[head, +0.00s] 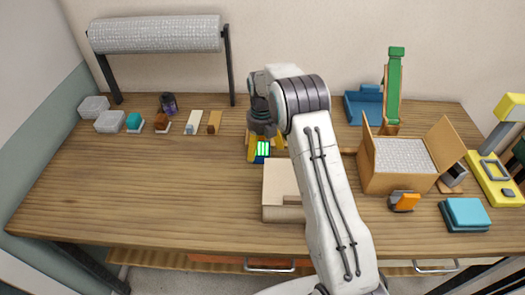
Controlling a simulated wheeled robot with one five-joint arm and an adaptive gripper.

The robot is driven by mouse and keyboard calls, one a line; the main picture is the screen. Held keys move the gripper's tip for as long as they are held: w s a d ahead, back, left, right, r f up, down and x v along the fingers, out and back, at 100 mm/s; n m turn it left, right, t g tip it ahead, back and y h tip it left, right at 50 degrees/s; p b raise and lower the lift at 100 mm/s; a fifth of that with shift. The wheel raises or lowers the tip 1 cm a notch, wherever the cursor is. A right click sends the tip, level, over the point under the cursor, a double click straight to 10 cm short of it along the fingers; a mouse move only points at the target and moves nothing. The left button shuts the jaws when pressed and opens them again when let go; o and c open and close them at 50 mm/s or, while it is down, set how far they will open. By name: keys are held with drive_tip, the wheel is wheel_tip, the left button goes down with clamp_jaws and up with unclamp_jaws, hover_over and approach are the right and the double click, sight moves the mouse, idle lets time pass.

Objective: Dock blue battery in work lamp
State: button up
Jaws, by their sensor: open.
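A small blue battery (262,158) with bright green bars stands near the middle of the table, partly hidden by my gripper. My gripper (264,146) points down over the battery from behind my arm. It is open, and its fingers are largely hidden, so I cannot tell whether they touch the battery. The yellow work lamp (476,166) is at the far right of the table. Its base has a grey-framed recess (495,169), and its yellow head (510,107) is raised on a grey post.
A beige block (281,211) lies just in front of the battery. An open cardboard box (392,183), an orange-and-grey item (404,201) and a teal box (466,210) stand between my arm and the lamp. A bubble-wrap roll (155,35) hangs at back left. The left front is clear.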

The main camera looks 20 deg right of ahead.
sight(261, 152)
drive_tip(key=shift+w+f, duration=0.1)
drive_tip(key=shift+f, duration=1.65)
drive_tip(key=shift+c, duration=0.2)
drive_tip(key=c, duration=1.4)
drive_tip(key=shift+c, duration=0.2)
drive_tip(key=shift+r, duration=0.15)
